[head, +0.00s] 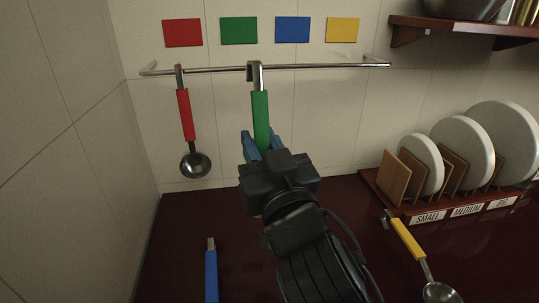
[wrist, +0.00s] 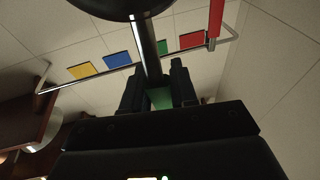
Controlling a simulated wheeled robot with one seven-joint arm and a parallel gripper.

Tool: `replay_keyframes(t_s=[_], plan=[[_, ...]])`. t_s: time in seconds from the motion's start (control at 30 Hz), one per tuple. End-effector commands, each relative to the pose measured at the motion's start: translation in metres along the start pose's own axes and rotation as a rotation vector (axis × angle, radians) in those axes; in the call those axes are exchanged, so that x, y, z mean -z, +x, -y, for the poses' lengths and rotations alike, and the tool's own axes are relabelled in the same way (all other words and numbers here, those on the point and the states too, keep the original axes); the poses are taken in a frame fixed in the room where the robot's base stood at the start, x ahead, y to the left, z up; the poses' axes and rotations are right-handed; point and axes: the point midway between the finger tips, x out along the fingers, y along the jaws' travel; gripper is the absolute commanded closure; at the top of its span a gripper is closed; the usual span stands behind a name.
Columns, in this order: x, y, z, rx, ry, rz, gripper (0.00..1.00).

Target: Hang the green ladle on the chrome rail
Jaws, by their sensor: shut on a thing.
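The green ladle (head: 260,112) is upright in the head view, its metal hook at the top overlapping the chrome rail (head: 320,67). I cannot tell whether the hook sits over the rail or just in front of it. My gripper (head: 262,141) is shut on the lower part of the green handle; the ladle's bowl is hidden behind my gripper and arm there. In the wrist view the green handle (wrist: 160,98) shows between the fingers, with the dark stem and bowl (wrist: 110,6) near the camera. The rail (wrist: 100,65) runs behind the stem.
A red ladle (head: 186,115) hangs at the rail's left, below a red square (head: 182,32). Green (head: 238,31), blue (head: 292,30) and yellow (head: 342,30) squares follow. A blue handle (head: 211,275) and yellow ladle (head: 408,238) lie on the counter, near a plate rack (head: 430,211).

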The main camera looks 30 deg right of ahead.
Motion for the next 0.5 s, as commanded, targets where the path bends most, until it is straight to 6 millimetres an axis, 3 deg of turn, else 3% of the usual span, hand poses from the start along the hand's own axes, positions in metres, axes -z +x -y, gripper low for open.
replay_keyframes(t_s=[0.13,0.5], plan=[[0.0097,-0.0079,0.0054,0.02,0.006,-0.035,1.0],[0.0092,-0.0081,0.0053,0.02,0.006,-0.035,1.0]])
